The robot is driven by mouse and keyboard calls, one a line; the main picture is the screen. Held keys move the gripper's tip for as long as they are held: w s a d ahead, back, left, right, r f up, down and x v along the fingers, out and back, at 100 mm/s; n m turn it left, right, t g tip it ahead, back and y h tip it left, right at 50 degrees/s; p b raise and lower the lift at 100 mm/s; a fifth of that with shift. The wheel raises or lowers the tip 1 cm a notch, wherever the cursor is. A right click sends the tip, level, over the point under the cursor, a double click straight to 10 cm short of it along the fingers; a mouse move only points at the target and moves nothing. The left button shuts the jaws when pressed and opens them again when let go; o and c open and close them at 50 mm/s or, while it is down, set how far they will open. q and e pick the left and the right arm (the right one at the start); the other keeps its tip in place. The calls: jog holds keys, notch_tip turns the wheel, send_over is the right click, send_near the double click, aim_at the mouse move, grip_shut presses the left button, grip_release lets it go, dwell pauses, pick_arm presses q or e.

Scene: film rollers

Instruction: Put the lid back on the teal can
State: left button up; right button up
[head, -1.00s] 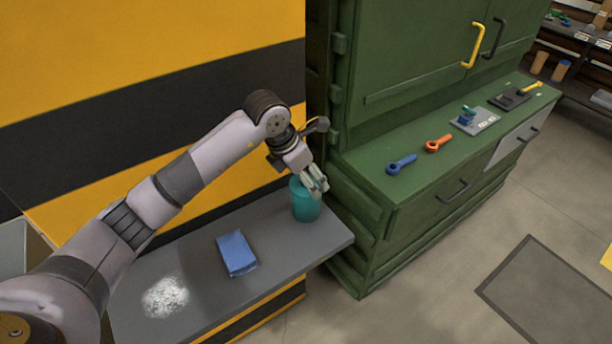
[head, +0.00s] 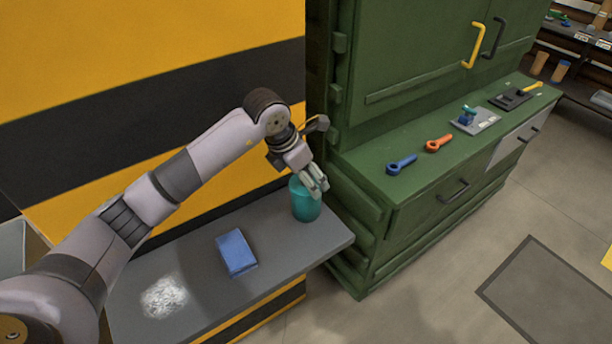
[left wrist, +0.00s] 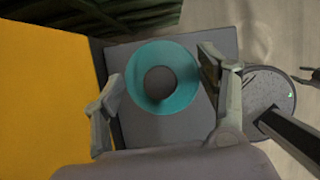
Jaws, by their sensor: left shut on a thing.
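The teal can (head: 306,208) stands upright near the right end of the grey table. My left gripper (head: 313,182) is at its top, coming down from above. In the left wrist view, a round teal top with a dark round centre, which I take for the lid (left wrist: 185,92), lies between the fingers of my left gripper (left wrist: 160,80). The gripper is shut on it. I cannot tell whether the dark centre is a knob or a hole, nor whether the lid touches the can.
A blue block (head: 236,252) and a whitish patch (head: 164,297) lie on the grey table (head: 205,285). The green cabinet (head: 350,235) stands close to the can's right. Blue (head: 401,165) and orange (head: 438,144) tools lie on its ledge.

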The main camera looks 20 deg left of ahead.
pick_arm(q)
jog(key=shift+f+b, duration=0.2)
jog(key=shift+b, duration=0.25)
dwell(1.1)
dwell(0.4)
jog(key=o, duration=1.2)
jog(key=shift+o, duration=0.2)
jog(key=shift+o, duration=1)
jog(key=shift+r, duration=0.1)
jog(key=shift+r+p, duration=1.9)
jog(key=shift+r, duration=1.55)
